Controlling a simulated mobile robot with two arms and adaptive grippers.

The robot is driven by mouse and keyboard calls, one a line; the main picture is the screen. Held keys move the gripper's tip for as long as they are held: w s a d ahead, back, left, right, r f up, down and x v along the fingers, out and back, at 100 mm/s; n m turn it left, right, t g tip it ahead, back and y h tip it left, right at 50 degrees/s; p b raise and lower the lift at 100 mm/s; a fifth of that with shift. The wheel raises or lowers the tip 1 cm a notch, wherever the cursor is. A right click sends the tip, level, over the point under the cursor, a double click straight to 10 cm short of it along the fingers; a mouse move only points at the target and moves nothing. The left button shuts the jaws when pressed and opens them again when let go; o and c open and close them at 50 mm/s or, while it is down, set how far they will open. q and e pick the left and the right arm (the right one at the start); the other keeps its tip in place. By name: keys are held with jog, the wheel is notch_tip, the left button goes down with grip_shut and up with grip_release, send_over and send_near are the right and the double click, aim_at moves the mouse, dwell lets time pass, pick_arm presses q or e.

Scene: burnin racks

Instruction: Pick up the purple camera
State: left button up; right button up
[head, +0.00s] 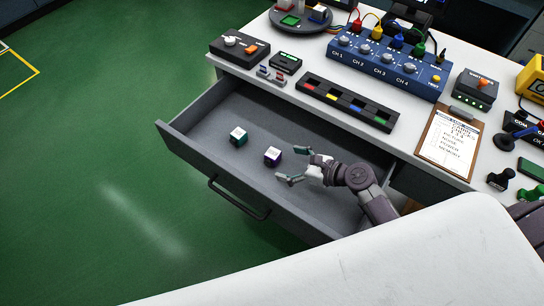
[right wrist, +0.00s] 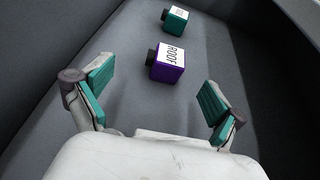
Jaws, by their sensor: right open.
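The purple camera (head: 272,157) is a small cube with a white label on top, lying on the floor of the open grey drawer (head: 185,139). In the right wrist view the purple camera (right wrist: 168,63) shows its label and a dark lens at its left side. A teal camera (head: 238,136) lies to its left in the head view, and beyond it in the right wrist view (right wrist: 175,20). My right gripper (head: 297,165) is open and empty inside the drawer, just right of the purple camera and apart from it. My left gripper is not in view.
The drawer's walls surround both cameras. On the bench above stand a black tray with coloured marks (head: 346,102), a blue channel box (head: 386,66), a clipboard (head: 449,140) and a black box with knobs (head: 239,46). The drawer floor near the cameras is otherwise clear.

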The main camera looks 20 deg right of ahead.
aim_at(272, 156)
jog(key=x, duration=0.6)
jog(key=shift+w+a+r, duration=0.2)
jog(key=shift+w, duration=0.15)
jog(key=c, duration=1.3)
jog(key=shift+r, duration=0.1)
